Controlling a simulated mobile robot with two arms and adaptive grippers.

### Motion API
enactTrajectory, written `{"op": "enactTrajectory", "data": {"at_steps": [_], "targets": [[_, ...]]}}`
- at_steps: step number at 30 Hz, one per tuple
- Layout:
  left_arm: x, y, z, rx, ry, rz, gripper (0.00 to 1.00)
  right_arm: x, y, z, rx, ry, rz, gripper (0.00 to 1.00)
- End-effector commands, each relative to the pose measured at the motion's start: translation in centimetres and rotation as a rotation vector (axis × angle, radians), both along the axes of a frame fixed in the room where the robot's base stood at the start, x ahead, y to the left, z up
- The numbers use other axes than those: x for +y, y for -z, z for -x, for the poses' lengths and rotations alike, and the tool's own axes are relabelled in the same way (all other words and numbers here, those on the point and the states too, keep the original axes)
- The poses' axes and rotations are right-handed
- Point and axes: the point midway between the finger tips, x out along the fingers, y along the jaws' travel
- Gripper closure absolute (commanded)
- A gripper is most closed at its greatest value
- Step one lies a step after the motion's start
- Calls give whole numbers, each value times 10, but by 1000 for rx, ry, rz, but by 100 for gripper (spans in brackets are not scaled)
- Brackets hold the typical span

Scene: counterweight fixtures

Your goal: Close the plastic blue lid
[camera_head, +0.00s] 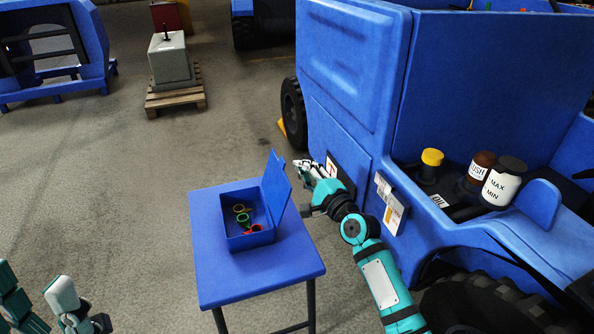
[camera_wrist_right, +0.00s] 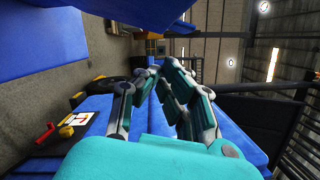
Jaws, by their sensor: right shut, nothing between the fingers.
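The blue plastic lid (camera_head: 276,184) stands raised, nearly upright, on the right side of a small open blue box (camera_head: 250,238). The box holds several small coloured rings (camera_head: 242,219). My right gripper (camera_head: 303,167) is shut and empty, just right of the lid near its upper edge; I cannot tell whether they touch. In the right wrist view its fingers (camera_wrist_right: 150,78) are drawn together with nothing held between them. My left gripper (camera_head: 62,300) shows only partly at the lower left, well away from the box, and its fingers are unclear.
The box sits on a small blue table (camera_head: 210,272). A large blue vehicle (camera_head: 350,60) stands close on the right, with bottles (camera_head: 501,182) in its open bay. A weight on a pallet (camera_head: 172,62) stands behind. The floor left of the table is clear.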

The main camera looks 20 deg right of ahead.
Motion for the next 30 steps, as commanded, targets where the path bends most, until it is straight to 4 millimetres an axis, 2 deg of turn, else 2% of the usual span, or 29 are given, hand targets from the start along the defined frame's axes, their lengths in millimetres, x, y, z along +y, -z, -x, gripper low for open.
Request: {"op": "enactTrajectory", "data": {"at_steps": [6, 21, 30], "targets": [[0, -1, -1, 8, -1, -3, 43, 17, -7, 0, -1, 3, -1, 100], [-1, -1, -3, 18, -1, -6, 43, 19, -9, 1, -1, 4, 5, 100], [-9, 7, -43, 235, -14, -76, 43, 24, -12, 1, -1, 3, 43, 100]]}}
